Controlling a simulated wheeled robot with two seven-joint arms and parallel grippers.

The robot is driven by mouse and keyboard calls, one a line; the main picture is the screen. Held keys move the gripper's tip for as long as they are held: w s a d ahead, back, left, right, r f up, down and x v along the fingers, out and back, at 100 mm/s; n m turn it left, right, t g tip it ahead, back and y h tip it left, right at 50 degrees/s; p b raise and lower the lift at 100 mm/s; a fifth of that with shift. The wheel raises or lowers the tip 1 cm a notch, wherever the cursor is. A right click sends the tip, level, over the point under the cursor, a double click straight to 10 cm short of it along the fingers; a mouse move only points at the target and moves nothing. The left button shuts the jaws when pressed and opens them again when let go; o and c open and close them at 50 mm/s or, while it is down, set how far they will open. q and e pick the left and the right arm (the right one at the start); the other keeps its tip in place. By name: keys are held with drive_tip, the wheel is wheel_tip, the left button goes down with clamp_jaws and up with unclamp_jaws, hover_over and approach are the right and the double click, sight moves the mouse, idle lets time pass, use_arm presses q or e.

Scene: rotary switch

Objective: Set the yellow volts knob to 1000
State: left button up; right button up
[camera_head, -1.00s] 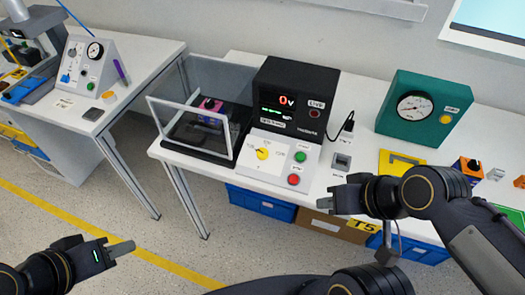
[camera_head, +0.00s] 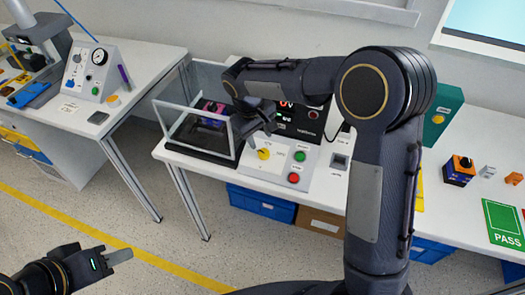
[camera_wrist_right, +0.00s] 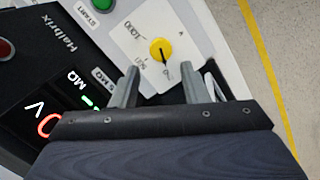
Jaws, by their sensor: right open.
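The yellow volts knob (camera_head: 263,154) sits on the white sloped panel of the black tester. In the right wrist view the knob (camera_wrist_right: 160,49) lies just beyond my fingertips, roughly centred between them. Its dark pointer line points toward the gripper side, not at the 1000 mark (camera_wrist_right: 128,29); the smaller labels near the fingers are hard to read. My right gripper (camera_wrist_right: 160,70) is open and empty, above the panel and apart from the knob; it also shows in the head view (camera_head: 264,124). My left gripper (camera_head: 118,255) hangs low over the floor, away from the bench; its jaw gap does not show.
A green button (camera_head: 299,156) and a red button (camera_head: 294,177) are right of the knob. A clear-walled test box (camera_head: 190,135) stands left of the panel.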

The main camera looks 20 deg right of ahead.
sight(264, 153)
drive_tip(key=x, duration=0.8)
drive_tip(key=shift+w+a, duration=0.1)
drive_tip(key=c, duration=0.7)
